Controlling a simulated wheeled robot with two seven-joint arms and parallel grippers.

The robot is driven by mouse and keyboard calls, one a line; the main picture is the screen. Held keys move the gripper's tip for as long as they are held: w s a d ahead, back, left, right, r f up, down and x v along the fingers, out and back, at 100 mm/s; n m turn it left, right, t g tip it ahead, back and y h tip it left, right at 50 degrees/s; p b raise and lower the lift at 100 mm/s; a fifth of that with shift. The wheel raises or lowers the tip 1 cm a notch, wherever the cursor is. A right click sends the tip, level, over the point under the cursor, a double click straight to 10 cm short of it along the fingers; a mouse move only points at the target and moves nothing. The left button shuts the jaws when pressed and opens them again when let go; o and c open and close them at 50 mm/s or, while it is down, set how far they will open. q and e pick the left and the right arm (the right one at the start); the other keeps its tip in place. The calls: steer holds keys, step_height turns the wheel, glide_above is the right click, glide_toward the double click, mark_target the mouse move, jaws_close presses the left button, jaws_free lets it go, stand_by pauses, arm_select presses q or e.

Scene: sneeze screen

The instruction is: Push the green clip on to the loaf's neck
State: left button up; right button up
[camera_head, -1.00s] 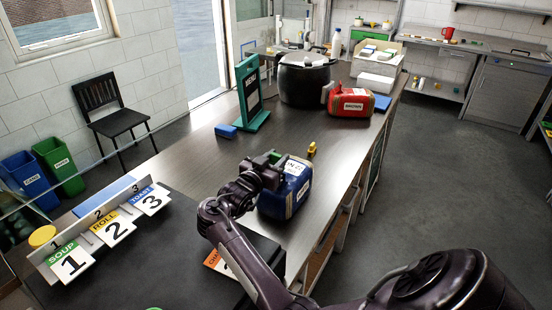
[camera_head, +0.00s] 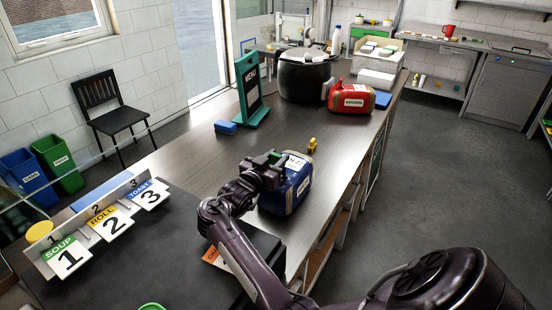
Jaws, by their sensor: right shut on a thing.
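A loaf in a blue bag with a white label (camera_head: 297,163) lies on the dark counter, right of my right gripper (camera_head: 268,168). My left gripper is out of view.
A red-bagged loaf (camera_head: 351,98), a black pot (camera_head: 304,80) and a green menu stand (camera_head: 251,90) are farther back. A small yellow object (camera_head: 312,145) is beyond the blue loaf. Numbered cards (camera_head: 108,224) stand at left.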

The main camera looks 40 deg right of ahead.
mark_target(276, 155)
steer(key=o, duration=1)
steer(key=shift+o, duration=0.2)
steer(key=shift+r, duration=0.1)
steer(key=shift+r+p, duration=2.85)
steer(key=shift+r, duration=0.65)
steer(key=shift+a+f, duration=0.1)
